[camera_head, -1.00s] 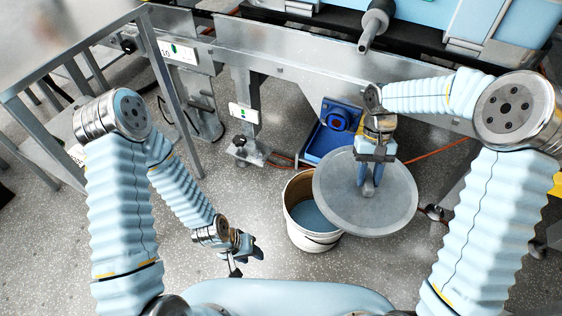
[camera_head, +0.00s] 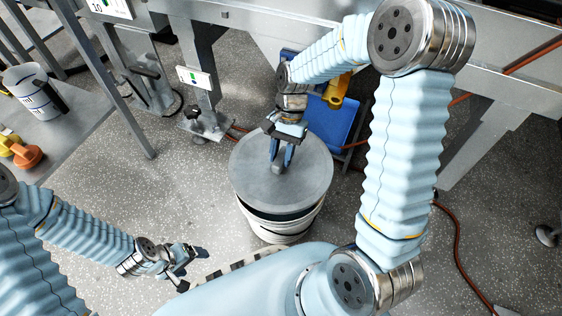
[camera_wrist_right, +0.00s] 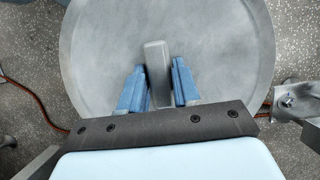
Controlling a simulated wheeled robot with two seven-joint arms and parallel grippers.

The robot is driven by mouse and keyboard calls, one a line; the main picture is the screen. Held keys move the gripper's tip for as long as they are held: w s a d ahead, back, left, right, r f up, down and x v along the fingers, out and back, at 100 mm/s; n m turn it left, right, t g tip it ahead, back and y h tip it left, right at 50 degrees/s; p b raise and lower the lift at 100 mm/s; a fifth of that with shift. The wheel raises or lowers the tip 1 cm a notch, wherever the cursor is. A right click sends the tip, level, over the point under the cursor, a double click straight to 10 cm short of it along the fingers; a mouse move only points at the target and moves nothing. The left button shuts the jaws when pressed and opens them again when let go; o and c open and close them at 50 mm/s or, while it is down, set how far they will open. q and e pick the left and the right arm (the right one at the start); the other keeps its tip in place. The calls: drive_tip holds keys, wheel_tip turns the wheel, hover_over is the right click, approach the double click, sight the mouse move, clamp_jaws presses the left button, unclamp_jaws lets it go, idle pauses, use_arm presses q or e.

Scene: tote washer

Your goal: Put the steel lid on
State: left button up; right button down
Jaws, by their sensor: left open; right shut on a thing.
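The steel lid (camera_head: 260,180) is a round grey disc over the top of the white bucket (camera_head: 280,228) in the head view. It covers the bucket's opening, and a dark band shows beneath its near edge. I cannot tell whether it is fully seated on the rim. My right gripper (camera_head: 280,160) is shut on the lid's upright handle. In the right wrist view the blue fingers (camera_wrist_right: 158,88) stand either side of the grey handle (camera_wrist_right: 158,70), and the lid (camera_wrist_right: 220,50) fills the middle. My left gripper (camera_head: 184,264) is open and empty above the floor at lower left.
A blue tray (camera_head: 335,122) with a yellow object (camera_head: 337,88) lies behind the lid. A steel machine frame (camera_head: 480,95) runs across the back. A stand (camera_head: 65,150) with a white container (camera_head: 35,92) is at left. Orange hose (camera_head: 465,240) lies on the floor at right.

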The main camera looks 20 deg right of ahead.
sight(281, 169)
drive_tip(key=shift+r, duration=0.1)
idle(0.3)
drive_tip(key=shift+s+a+p, duration=0.1)
drive_tip(key=shift+p, duration=0.25)
drive_tip(key=shift+f+b, duration=1.85)
drive_tip(key=shift+f, duration=1.4)
drive_tip(key=shift+f+p, duration=0.15)
drive_tip(key=shift+p, duration=0.55)
drive_tip(key=shift+c, duration=1.2)
unclamp_jaws()
